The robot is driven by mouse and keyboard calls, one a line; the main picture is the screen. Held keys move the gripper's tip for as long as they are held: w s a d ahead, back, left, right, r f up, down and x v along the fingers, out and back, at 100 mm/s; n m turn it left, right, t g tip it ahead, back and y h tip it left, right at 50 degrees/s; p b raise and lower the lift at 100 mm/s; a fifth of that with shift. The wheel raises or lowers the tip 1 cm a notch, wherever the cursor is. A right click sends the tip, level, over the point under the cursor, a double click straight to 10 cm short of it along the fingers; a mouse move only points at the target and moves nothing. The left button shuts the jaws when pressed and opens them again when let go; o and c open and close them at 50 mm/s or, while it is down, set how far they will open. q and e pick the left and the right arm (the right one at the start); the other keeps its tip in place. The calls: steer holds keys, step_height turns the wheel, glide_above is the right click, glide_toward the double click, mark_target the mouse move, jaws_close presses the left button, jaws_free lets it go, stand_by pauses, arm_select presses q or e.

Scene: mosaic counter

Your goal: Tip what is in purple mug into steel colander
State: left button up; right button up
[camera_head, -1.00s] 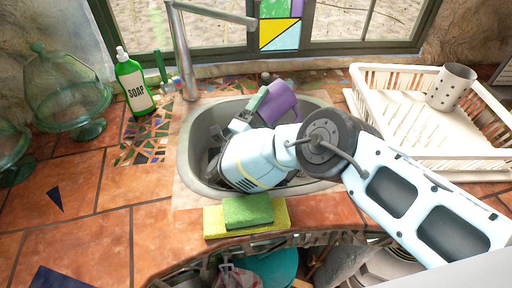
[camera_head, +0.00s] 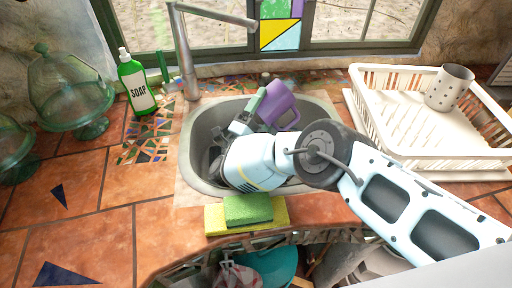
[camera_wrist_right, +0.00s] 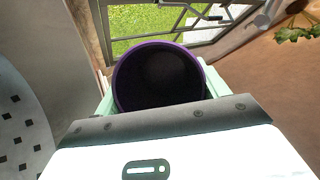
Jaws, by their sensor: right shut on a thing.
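The purple mug (camera_head: 283,104) is above the back part of the sink in the head view, tilted. In the wrist view the mug (camera_wrist_right: 158,78) shows its round rim, with a dark inside; I cannot make out any contents. My right gripper (camera_head: 262,104) is shut on the mug, with pale green fingers on both sides of it in the wrist view. No steel colander is clearly seen. A grey perforated metal cylinder (camera_head: 450,88) stands in the dish rack; I cannot tell if it is the colander. My left gripper is not in view.
The sink (camera_head: 197,130) lies under my right arm, which hides much of it. A white dish rack (camera_head: 420,150) stands at the right. A soap bottle (camera_head: 137,85), a glass dome (camera_head: 68,90) and the faucet (camera_head: 186,60) are left and behind. Sponges (camera_head: 248,209) lie in front.

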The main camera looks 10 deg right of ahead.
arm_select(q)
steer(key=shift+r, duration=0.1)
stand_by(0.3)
arm_select(e)
steer(key=shift+w+d+r+m+g+p, duration=0.1)
steer(key=shift+d+r+m+g+p, duration=0.15)
steer(key=shift+m+g+p, duration=0.4)
steer(key=shift+w+d+f+m+g+y, duration=0.15)
steer(key=shift+d+m+g+y, duration=0.15)
steer(key=shift+g+y, duration=0.3)
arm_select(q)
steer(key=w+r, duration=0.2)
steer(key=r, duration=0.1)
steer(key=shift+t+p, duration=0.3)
arm_select(e)
steer(key=shift+d+f+g, duration=0.1)
steer(key=shift+f+g, duration=0.1)
steer(key=shift+g, duration=0.05)
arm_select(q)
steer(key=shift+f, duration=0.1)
